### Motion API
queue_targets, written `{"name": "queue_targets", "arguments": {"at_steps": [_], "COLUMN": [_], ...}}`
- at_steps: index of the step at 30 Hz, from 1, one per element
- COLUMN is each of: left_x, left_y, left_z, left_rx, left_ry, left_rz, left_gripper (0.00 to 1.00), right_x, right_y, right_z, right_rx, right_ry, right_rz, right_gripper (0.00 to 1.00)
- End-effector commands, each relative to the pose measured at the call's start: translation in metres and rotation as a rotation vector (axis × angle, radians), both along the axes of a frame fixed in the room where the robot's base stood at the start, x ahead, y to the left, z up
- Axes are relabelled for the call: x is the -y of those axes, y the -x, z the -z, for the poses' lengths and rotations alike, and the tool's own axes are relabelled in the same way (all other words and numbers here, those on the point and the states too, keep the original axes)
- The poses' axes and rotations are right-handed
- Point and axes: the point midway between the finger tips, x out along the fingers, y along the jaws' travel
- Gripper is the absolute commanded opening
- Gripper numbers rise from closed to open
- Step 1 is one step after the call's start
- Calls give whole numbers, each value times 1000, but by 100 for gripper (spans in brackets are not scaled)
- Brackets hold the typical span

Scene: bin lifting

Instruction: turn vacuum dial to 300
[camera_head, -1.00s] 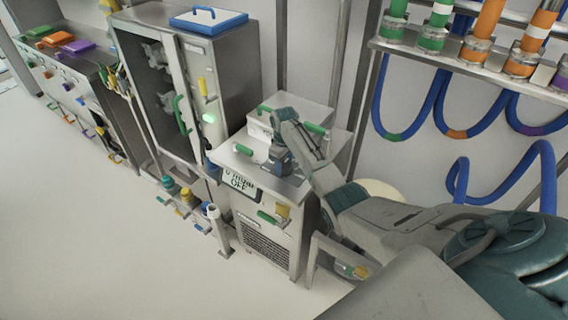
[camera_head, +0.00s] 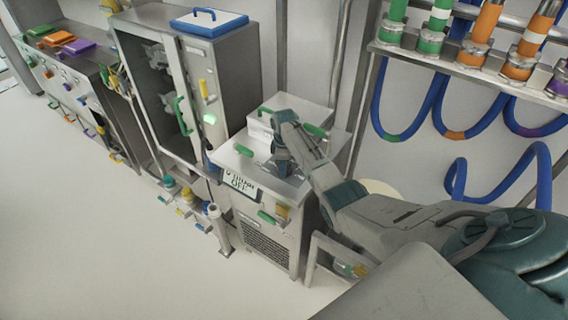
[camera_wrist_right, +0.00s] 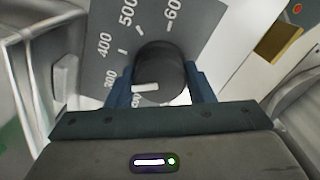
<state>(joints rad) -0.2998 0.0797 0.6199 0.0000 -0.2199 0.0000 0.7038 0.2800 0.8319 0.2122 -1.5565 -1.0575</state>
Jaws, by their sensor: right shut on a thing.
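The vacuum dial (camera_wrist_right: 158,68) is a dark round knob on a grey scale plate (camera_wrist_right: 128,52) with white numbers; 300, 400, 500 and 600 can be read, and a lower number beside the knob is partly covered. A short white mark on the knob points left, near the 300 and the number below it. My right gripper (camera_wrist_right: 165,88) is shut on the dial, one blue finger on each side. In the head view my right gripper (camera_head: 283,164) is at the top of the grey pump cabinet (camera_head: 268,235), and the dial is hidden. My left gripper is out of view.
A display reading OFF (camera_head: 241,183) sits on the cabinet front, with a green handle (camera_head: 268,217) below it. A tall metal cabinet (camera_head: 236,80) stands to the left. Blue hoses (camera_head: 540,170) hang at the right. The floor (camera_head: 90,230) at the left is clear.

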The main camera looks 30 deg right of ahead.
Motion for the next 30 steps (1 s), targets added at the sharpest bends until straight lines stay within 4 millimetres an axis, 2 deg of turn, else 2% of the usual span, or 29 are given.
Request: {"name": "queue_targets", "arguments": {"at_steps": [10,26,27,30], "left_x": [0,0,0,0], "left_y": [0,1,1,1], "left_z": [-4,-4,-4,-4], "left_rx": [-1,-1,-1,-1], "left_ry": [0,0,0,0], "left_rz": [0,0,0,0], "left_gripper": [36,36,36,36], "right_x": [0,0,0,0], "right_y": [-1,-1,-1,-1], "right_z": [-2,-2,-2,-1], "right_rx": [1,4,4,3], "right_ry": [0,0,0,0], "right_rz": [-147,-171,-171,-171], "right_gripper": [25,25,54,70]}}
